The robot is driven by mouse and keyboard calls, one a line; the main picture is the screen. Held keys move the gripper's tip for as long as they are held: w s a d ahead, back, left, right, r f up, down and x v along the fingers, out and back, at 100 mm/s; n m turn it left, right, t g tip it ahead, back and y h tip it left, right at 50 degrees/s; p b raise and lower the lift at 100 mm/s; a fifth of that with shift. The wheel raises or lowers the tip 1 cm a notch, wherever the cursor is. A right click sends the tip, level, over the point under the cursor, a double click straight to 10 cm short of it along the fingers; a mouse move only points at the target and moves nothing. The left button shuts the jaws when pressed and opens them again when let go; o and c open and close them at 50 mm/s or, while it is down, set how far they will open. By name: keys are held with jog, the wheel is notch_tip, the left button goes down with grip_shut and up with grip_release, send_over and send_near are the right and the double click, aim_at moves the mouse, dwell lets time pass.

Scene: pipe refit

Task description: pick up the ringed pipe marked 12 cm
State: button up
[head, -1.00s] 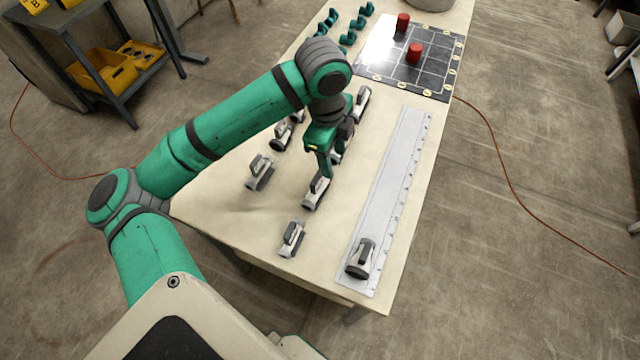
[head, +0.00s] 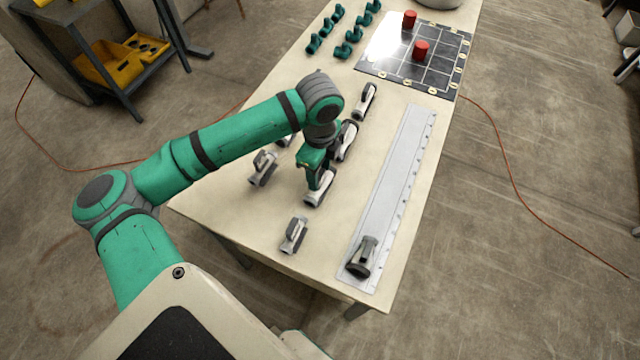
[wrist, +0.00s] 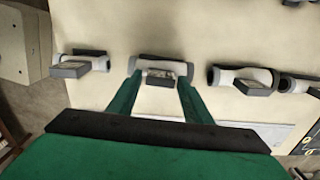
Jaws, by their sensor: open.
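Several grey and white pipe pieces with dark ends lie on the table, and none of their length marks or rings can be read. My gripper (head: 318,187) is low over one pipe (head: 325,186) in the middle of the table. In the wrist view my gripper (wrist: 160,80) is open, one finger at each side of this pipe (wrist: 160,69), which has a small label block on it. I cannot tell whether the fingers touch it. Other pipes lie nearer (head: 293,235), to the left (head: 263,168) and beyond (head: 365,100).
A long ruler plate (head: 395,190) runs along the table's right side, with one pipe (head: 361,258) on its near end. A dark grid board (head: 440,75) with red cylinders (head: 420,50) and several green fittings (head: 341,51) are at the far end. Bare table lies between pipes.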

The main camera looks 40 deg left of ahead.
jog(key=shift+f, duration=0.85)
grip_shut()
jog(key=shift+r, duration=0.1)
